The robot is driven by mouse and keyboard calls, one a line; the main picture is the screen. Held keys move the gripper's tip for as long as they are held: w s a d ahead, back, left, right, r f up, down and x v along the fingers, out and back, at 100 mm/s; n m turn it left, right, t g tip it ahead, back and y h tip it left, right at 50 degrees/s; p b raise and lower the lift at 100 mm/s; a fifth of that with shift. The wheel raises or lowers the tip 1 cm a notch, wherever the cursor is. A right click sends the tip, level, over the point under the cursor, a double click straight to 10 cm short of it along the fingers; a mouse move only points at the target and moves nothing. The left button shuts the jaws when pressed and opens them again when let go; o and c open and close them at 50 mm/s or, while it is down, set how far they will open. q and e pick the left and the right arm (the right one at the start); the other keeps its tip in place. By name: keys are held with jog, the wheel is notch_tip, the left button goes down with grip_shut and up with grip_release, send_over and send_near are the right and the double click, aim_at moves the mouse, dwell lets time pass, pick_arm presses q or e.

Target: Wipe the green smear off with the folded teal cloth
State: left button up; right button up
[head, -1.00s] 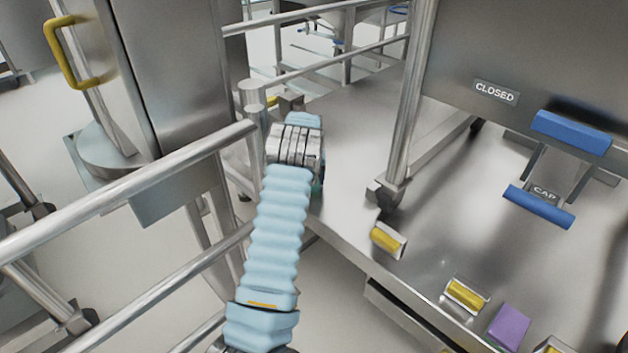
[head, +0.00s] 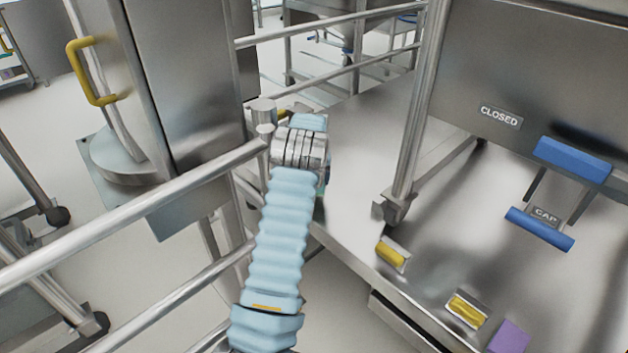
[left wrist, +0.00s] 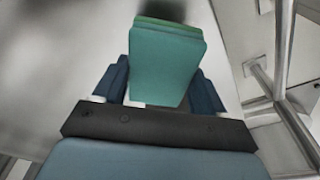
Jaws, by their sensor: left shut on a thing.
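The folded teal cloth (left wrist: 166,68) is in my left gripper (left wrist: 158,82), between its two dark blue fingers in the left wrist view. A brighter green edge shows along the cloth's far end; I cannot tell whether it is a fold or a stain. In the head view my left arm reaches forward, with its metal wrist over the left edge of the steel platform (head: 345,215). The arm hides most of the gripper and cloth there. I cannot make out a green smear on the surfaces in view. My right gripper is not in view.
A steel rail (head: 150,200) runs close along the left of my arm, beside a cabinet with a yellow handle (head: 93,72). An upright post (head: 412,110) stands to the right. Yellow blocks (head: 391,255) and a purple block (head: 508,338) lie near the platform's front edge.

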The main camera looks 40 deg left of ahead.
pick_arm(q)
jog(key=shift+r, duration=0.45)
jog(key=shift+r+p, duration=1.15)
jog(key=shift+r, duration=0.45)
jog(key=shift+f, duration=0.1)
